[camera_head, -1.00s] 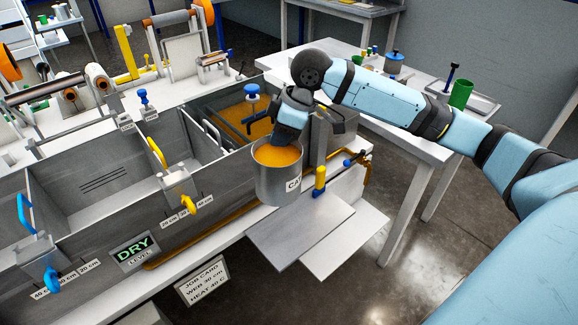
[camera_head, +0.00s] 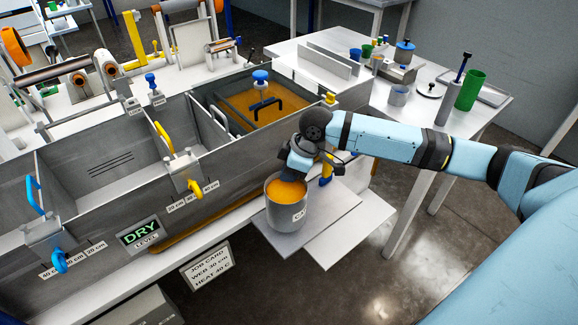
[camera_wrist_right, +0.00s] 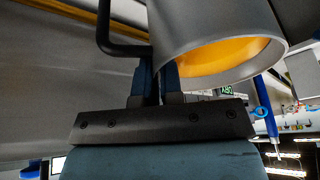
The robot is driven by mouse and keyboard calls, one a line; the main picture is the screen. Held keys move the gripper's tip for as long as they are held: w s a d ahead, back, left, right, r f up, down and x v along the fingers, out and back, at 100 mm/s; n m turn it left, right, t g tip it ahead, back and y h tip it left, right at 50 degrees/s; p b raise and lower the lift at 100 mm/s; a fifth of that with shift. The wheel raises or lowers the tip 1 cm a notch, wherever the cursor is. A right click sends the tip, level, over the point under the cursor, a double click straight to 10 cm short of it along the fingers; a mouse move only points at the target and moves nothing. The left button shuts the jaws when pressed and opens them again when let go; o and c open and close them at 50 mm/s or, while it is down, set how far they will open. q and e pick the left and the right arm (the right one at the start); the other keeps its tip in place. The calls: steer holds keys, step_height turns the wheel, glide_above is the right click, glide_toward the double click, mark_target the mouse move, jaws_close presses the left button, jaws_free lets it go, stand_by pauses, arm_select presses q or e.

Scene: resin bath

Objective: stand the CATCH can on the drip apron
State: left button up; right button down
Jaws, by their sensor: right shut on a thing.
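My right gripper (camera_head: 296,172) is at the can's far upper side. In the right wrist view, its fingers (camera_wrist_right: 158,82) are shut on the can's dark handle (camera_wrist_right: 118,45), beside the can's wall (camera_wrist_right: 190,22). My left gripper is not in view.
A lighter plate (camera_head: 335,245) lies just below the apron. The steel bath (camera_head: 90,165) has yellow and blue clamps, with orange liquid (camera_head: 285,103) in its far right compartment. A white side table (camera_head: 425,112) holds green and blue cups and a tray. Open floor lies in front.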

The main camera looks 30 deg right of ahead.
step_height(320, 180, down, 3)
steer(key=shift+f, duration=0.15)
steer(key=c, duration=1.3)
jaws_free()
steer(key=shift+s+f, duration=0.1)
steer(key=shift+o, duration=0.2)
steer(key=v, duration=1.2)
steer(key=shift+a, duration=0.1)
